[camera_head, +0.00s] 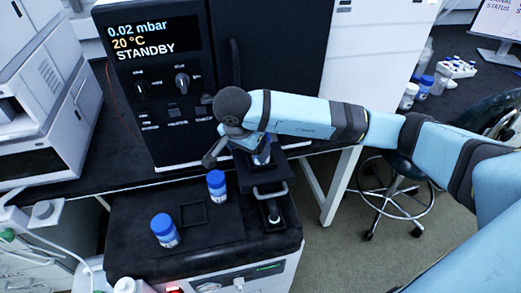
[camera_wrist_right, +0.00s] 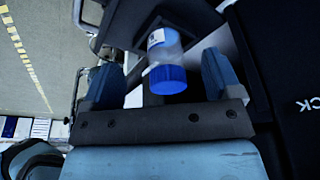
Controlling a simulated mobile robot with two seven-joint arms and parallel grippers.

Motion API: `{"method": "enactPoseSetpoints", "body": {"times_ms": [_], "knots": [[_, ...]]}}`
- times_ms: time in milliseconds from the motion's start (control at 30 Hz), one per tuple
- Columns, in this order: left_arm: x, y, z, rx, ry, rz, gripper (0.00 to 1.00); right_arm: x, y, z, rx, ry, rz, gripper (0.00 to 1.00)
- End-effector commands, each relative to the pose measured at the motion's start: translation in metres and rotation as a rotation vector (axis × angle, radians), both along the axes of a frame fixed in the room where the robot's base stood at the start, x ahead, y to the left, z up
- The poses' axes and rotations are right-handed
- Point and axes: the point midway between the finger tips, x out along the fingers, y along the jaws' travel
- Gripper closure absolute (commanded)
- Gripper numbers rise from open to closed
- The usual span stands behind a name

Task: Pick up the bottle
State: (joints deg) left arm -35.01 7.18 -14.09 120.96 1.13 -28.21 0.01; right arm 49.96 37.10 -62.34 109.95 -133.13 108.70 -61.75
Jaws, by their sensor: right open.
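A clear bottle with a blue cap (camera_wrist_right: 169,80) and a white label sits between the two fingers of my right gripper (camera_wrist_right: 158,70) in the right wrist view. Gaps show on both sides, so the gripper is open around it. In the head view my right gripper (camera_head: 243,146) is over the black stand, and its wrist hides most of this bottle (camera_head: 262,157). Two more blue-capped bottles stand to the left: one beside the stand (camera_head: 216,184) and one nearer the front (camera_head: 165,231). My left gripper is not in view.
The black stand (camera_head: 270,186) has a metal handle and rests on a low black-topped unit (camera_head: 205,255). A black oven-like cabinet (camera_head: 155,80) with a display rises close behind my right gripper. Several bottles and a white rack (camera_head: 455,69) stand far right. A stool (camera_head: 398,168) is on the floor.

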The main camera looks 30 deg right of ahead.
Motion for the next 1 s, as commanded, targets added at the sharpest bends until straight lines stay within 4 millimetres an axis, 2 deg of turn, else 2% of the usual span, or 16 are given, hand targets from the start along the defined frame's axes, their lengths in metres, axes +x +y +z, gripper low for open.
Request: {"method": "enactPoseSetpoints", "body": {"times_ms": [267, 467, 633, 933, 967, 1000], "knots": [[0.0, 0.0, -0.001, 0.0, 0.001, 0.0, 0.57, 0.012, -0.02, 0.0, 0.002, 0.001, -0.002, 0.16], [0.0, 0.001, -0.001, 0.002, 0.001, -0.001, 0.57, 0.03, -0.051, 0.0, 0.002, 0.0, -0.004, 0.16], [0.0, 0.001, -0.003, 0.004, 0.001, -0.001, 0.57, 0.033, -0.056, -0.024, 0.003, 0.002, 0.0, 0.16], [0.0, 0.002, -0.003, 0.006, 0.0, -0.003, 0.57, 0.034, -0.057, -0.029, 0.004, 0.0, 0.001, 0.16], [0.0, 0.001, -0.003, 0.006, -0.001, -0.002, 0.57, 0.034, -0.057, -0.029, 0.004, 0.0, 0.001, 0.18], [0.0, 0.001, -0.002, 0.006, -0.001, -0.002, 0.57, 0.034, -0.057, -0.029, 0.004, 0.0, 0.001, 0.27]]}}
